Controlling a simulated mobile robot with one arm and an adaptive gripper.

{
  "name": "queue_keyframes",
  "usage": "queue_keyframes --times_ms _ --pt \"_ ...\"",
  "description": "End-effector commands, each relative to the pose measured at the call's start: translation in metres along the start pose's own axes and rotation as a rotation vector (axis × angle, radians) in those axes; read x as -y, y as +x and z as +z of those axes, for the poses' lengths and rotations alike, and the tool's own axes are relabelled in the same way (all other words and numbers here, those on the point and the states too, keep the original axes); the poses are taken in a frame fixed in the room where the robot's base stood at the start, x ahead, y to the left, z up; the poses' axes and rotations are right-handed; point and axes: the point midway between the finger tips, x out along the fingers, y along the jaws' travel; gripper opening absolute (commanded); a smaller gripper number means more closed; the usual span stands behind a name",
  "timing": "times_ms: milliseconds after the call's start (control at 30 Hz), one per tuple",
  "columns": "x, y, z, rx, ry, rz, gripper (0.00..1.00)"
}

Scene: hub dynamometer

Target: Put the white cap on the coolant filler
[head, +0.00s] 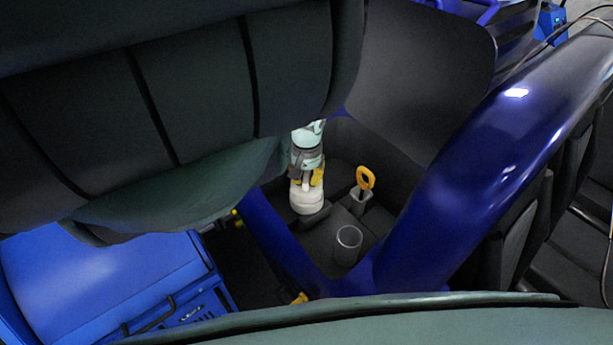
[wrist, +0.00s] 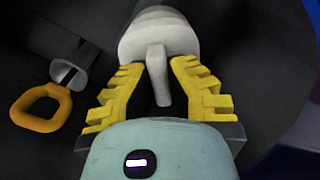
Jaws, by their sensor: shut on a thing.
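My gripper (head: 308,177) has yellow fingers and points down in the gap between the dark panels. It is shut on the upright grip of the white cap (head: 306,194); in the wrist view the cap (wrist: 158,42) sits just beyond the fingertips (wrist: 153,76). The cap is upright, over a pale round part (head: 311,208) on the dark housing, which may be the coolant filler. The cap hides most of this part. I cannot tell whether the cap rests on it or hangs just above.
An orange ring handle (head: 366,177) stands in a grey holder to the right; it also shows in the wrist view (wrist: 42,107). An open grey tube (head: 348,238) stands nearer. A blue frame bar (head: 480,170) and dark padded panels (head: 190,95) hem in the space.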

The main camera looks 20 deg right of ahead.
Motion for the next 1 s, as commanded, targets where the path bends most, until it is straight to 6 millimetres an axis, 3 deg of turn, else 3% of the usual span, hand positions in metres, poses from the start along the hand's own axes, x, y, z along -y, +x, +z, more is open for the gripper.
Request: queue_keyframes --times_ms 433,1000 --pt "0.0 -0.003 0.0 0.0 0.0 0.0 0.18" --pt "0.0 -0.045 0.0 0.001 0.001 -0.001 0.18"
